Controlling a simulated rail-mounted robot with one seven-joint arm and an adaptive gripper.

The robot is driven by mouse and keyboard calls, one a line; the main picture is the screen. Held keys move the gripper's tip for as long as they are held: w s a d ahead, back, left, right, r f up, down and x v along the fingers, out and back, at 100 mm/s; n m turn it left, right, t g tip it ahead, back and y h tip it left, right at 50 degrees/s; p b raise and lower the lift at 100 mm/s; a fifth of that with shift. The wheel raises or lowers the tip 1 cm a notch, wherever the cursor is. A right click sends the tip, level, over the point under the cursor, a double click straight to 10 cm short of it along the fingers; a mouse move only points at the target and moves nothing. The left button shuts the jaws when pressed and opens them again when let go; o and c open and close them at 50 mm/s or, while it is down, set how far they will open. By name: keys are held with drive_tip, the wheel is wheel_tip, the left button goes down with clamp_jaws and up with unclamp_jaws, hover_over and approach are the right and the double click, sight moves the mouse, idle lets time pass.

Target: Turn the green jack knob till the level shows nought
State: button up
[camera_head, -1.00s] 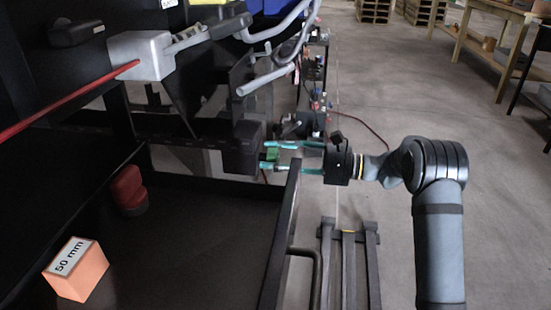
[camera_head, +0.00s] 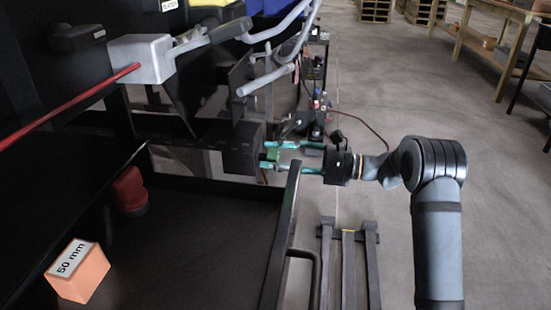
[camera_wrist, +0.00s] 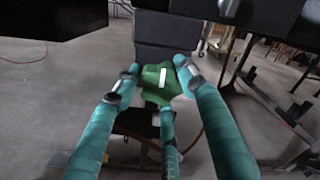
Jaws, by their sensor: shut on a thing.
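The green jack knob (camera_wrist: 158,84) sits in the middle of the wrist view, with a white mark on its face. It sticks out of a dark block (camera_head: 242,150), which also shows behind it in the wrist view (camera_wrist: 166,42). My gripper (camera_head: 272,156) reaches the knob from the right in the head view. Its teal fingers are closed around the knob, with one fingertip on each side and a third finger below in the wrist view. In the head view the knob is small and partly covered by the fingers. I cannot make out a level reading in either view.
An orange block marked 50 mm (camera_head: 77,271) and a red object (camera_head: 129,189) lie in the dark tray at left. A dark upright rail (camera_head: 281,235) stands close to my gripper. Grey handlebars (camera_head: 275,60) are above. Open floor is at right.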

drive_tip(key=shift+a+r+m+p, duration=0.1)
drive_tip(key=shift+r+m+p, duration=0.1)
drive_tip(key=shift+m+p, duration=0.8)
drive_tip(key=shift+a+r+m+p, duration=0.1)
drive_tip(key=shift+r+m+p, duration=0.05)
drive_tip(key=shift+m+p, duration=0.8)
idle(1.0)
drive_tip(key=o, duration=0.9)
drive_tip(key=shift+s, duration=0.1)
drive_tip(key=shift+o, duration=1.2)
drive_tip(key=shift+d, duration=0.15)
drive_tip(key=shift+f, duration=0.1)
drive_tip(key=s+d, duration=0.1)
drive_tip(key=d, duration=1.1)
drive_tip(key=shift+s, duration=0.3)
